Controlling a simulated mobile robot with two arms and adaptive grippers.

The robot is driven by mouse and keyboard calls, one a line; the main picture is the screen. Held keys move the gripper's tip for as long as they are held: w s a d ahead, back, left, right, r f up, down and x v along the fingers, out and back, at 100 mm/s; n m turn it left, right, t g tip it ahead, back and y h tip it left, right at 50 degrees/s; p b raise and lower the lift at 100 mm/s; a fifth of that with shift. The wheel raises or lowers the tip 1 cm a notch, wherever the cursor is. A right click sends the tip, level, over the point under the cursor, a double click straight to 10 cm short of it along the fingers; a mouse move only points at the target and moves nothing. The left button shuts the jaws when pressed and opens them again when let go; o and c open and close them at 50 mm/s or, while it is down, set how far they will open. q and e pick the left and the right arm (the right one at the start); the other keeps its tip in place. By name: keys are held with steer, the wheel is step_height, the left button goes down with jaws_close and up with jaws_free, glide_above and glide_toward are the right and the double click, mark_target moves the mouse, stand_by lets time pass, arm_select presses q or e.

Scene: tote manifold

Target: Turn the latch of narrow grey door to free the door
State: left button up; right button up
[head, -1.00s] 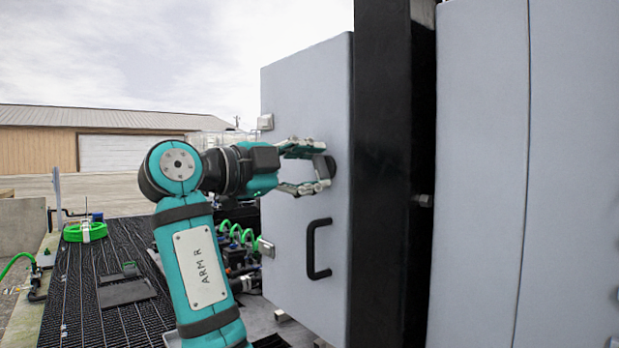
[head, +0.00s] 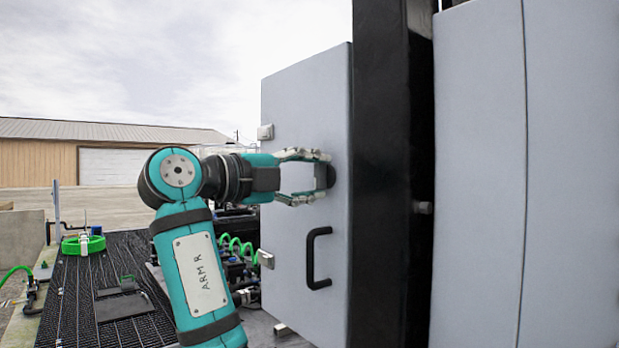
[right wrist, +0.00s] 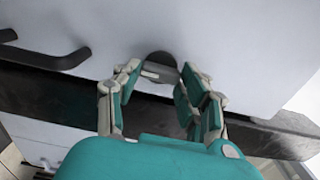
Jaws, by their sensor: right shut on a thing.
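The narrow grey door (head: 290,240) stands upright in the middle of the head view. Its latch is a dark round fitting (head: 330,170) near the door's right edge, above the black handle. In the right wrist view the latch shows a grey bar (right wrist: 158,72) in front of a dark round recess. My right gripper (head: 322,174) reaches in from the left, with one finger above the latch and one below. It is shut on the latch, which partly hides between the fingertips. The door looks closed against the black post. My left gripper is not in view.
A black bar handle (head: 312,258) sticks out of the door below my gripper. A black post (head: 385,200) stands right of the door, with wide grey panels (head: 475,180) beyond it. A green hose coil (head: 84,245) lies on the dark grating at the left.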

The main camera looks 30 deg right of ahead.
steer(key=o, duration=1.2)
steer(key=shift+d, duration=0.15)
steer(key=shift+c, duration=0.2)
steer(key=a, duration=1.2)
steer(key=shift+s, duration=0.45)
